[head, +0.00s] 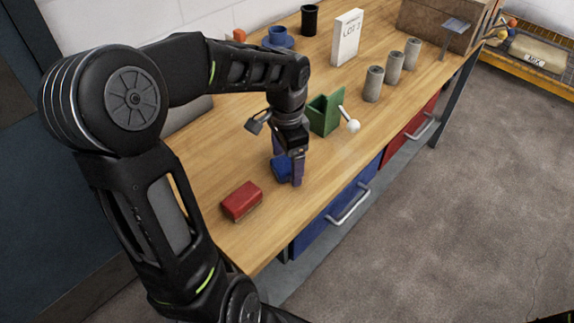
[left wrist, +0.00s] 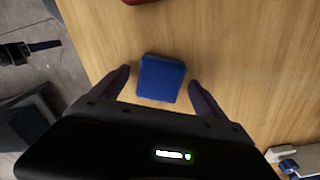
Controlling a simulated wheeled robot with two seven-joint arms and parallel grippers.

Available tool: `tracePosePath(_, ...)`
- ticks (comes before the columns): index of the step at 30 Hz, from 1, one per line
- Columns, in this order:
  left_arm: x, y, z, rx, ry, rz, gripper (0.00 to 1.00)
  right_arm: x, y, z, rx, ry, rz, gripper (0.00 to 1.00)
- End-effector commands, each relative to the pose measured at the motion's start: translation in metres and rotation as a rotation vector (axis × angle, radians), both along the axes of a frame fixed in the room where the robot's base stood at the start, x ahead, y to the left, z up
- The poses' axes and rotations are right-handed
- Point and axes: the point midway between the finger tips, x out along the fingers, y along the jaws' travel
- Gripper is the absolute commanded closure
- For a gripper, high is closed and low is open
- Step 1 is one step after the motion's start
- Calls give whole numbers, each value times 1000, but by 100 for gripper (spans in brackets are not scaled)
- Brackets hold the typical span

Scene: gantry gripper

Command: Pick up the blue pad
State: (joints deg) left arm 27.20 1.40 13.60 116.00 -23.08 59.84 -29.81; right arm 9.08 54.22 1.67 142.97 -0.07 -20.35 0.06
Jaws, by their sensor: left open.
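The blue pad (head: 281,169) lies flat on the wooden workbench, partly hidden behind my left gripper in the head view. My left gripper (head: 287,177) points down at the pad, with its fingers open. In the left wrist view the blue pad (left wrist: 161,78) lies between the two open fingertips (left wrist: 160,82), with a gap on each side. I cannot tell how far above the bench the fingertips are. My right gripper does not show clearly in the head view.
A red block (head: 241,201) lies on the bench nearer the front-left edge. A green holder (head: 325,114) with a white-knobbed lever (head: 352,125) stands behind the gripper. Grey cylinders (head: 373,84) and a white box (head: 346,38) stand farther back.

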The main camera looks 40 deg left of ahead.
Motion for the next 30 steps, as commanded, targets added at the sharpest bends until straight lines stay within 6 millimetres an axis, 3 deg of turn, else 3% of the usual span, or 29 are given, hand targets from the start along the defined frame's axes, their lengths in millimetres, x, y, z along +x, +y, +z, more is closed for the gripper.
tracePosePath(13, 0, 0, 0, 0, 0, 0, 15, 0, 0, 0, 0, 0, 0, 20)
tracePosePath(30, 0, 0, 0, 0, 0, 0, 61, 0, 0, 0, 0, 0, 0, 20)
